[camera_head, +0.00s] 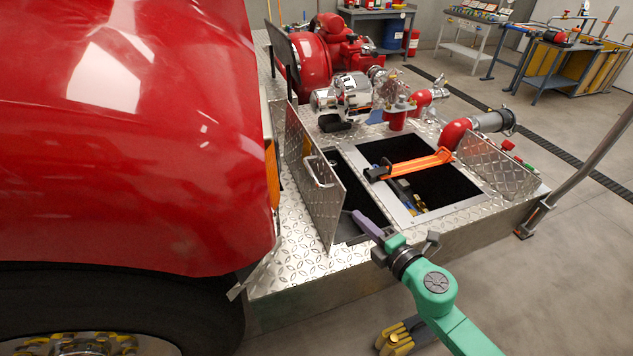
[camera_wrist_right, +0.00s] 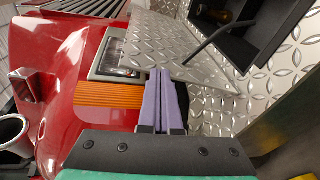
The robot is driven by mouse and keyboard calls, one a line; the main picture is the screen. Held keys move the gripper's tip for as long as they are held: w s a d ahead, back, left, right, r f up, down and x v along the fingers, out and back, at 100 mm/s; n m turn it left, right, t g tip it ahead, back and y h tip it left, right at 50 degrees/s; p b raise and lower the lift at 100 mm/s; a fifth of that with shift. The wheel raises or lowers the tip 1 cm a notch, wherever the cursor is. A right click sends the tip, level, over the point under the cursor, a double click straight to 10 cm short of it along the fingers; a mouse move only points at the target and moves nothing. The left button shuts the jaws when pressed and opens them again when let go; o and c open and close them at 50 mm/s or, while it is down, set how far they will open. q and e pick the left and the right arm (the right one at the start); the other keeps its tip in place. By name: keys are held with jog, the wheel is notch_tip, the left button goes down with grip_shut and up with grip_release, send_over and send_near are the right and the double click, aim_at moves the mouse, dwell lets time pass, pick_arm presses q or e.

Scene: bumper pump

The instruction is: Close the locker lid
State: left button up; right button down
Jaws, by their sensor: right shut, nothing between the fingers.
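The locker's left diamond-plate lid (camera_head: 314,187) stands open, nearly upright, with a handle (camera_head: 320,171) on its face towards the opening. A second diamond-plate lid (camera_head: 498,166) stands raised on the right of the locker (camera_head: 471,203). My right gripper (camera_head: 358,214) has purple fingers, shut and empty, over the near end of the left opening, to the right of the left lid. In the right wrist view its fingers (camera_wrist_right: 160,75) point towards a diamond-plate panel (camera_wrist_right: 172,40); I cannot tell whether they touch. My left gripper is not in view.
An orange bar tool (camera_head: 412,164) lies across the right opening. Chrome and red pump fittings (camera_head: 352,97) stand behind the locker. The red truck body (camera_head: 120,130) fills the left. A grey post (camera_head: 580,165) rises at the right. Floor (camera_head: 560,290) is clear at lower right.

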jog(key=s+a+r+n+y, duration=0.2)
jog(key=a+r+n, duration=0.2)
jog(key=a+r, duration=0.1)
jog(key=f+p+x, duration=0.1)
jog(key=x, duration=0.8)
jog(key=shift+f+g, duration=0.15)
jog(key=shift+g, duration=0.25)
jog(key=shift+w, duration=0.15)
jog(key=w+d+f+m+t+b, duration=0.1)
jog(key=w+d+f+m+b, duration=0.1)
jog(key=d+f+m+b, duration=0.2)
jog(key=w+d+f+m+t+y+b, duration=0.1)
jog(key=d+f+m+b, duration=0.3)
jog(key=d+b, duration=0.6)
jog(key=w+d+f+m+t+b, duration=0.1)
jog(key=w+d+f+m+b, duration=0.3)
jog(key=d+b, duration=0.3)
jog(key=shift+d+f+t+b, duration=0.3)
jog(key=shift+d+f, duration=0.05)
jog(key=shift+f, duration=0.15)
jog(key=shift+w+d+f+b, duration=0.1)
jog(key=shift+d+f+b, duration=0.25)
jog(key=shift+f+b, duration=0.35)
